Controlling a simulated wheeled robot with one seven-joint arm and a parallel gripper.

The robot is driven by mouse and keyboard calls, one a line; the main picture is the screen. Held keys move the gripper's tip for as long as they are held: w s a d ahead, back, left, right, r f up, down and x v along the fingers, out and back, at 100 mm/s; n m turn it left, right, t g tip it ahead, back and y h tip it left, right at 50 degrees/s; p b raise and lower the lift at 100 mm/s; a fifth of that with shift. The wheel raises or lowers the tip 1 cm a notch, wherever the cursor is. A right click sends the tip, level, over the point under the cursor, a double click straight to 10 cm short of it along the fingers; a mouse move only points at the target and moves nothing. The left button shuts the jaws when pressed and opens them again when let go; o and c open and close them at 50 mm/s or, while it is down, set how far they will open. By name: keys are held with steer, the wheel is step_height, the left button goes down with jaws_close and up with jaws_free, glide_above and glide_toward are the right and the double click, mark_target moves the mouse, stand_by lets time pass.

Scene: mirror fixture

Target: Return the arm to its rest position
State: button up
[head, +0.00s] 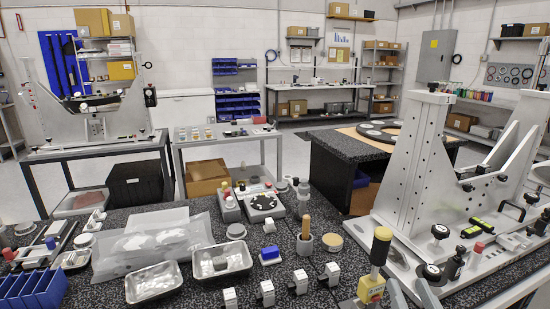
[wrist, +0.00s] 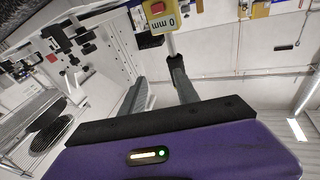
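My gripper shows at the bottom edge of the head view (head: 405,284) as two grey fingers set apart. The wrist view shows the fingers (wrist: 157,71) spread, with a clear gap and nothing held between them. The purple gripper body (wrist: 180,150) with a small lit indicator fills the bottom of that view. A gauge-like tool with a yellow block (head: 371,288) and a black handle stands just left of the fingers in the head view. Its yellow block marked "0 mm" (wrist: 162,18) and silver shaft appear beyond the right finger in the wrist view; whether they touch is unclear.
A speckled dark bench (head: 290,265) carries metal trays (head: 153,282), blue bins (head: 30,291) and several small white blocks. A tall grey bracket fixture (head: 412,160) stands close on the right. Open floor lies behind the bench.

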steer(key=s+a+f+g, duration=0.1)
steer(key=s+f, duration=0.3)
steer(key=s, duration=0.7)
steer(key=s+a+f+g, duration=0.1)
steer(key=s+f, duration=0.4)
steer(key=s, duration=0.5)
steer(key=s+a+f+n+g, duration=0.1)
steer(key=s+f+g, duration=0.2)
steer(key=s, duration=0.8)
step_height(320, 180, down, 2)
steer(key=shift+s+f, duration=0.25)
steer(key=shift+s, duration=0.1)
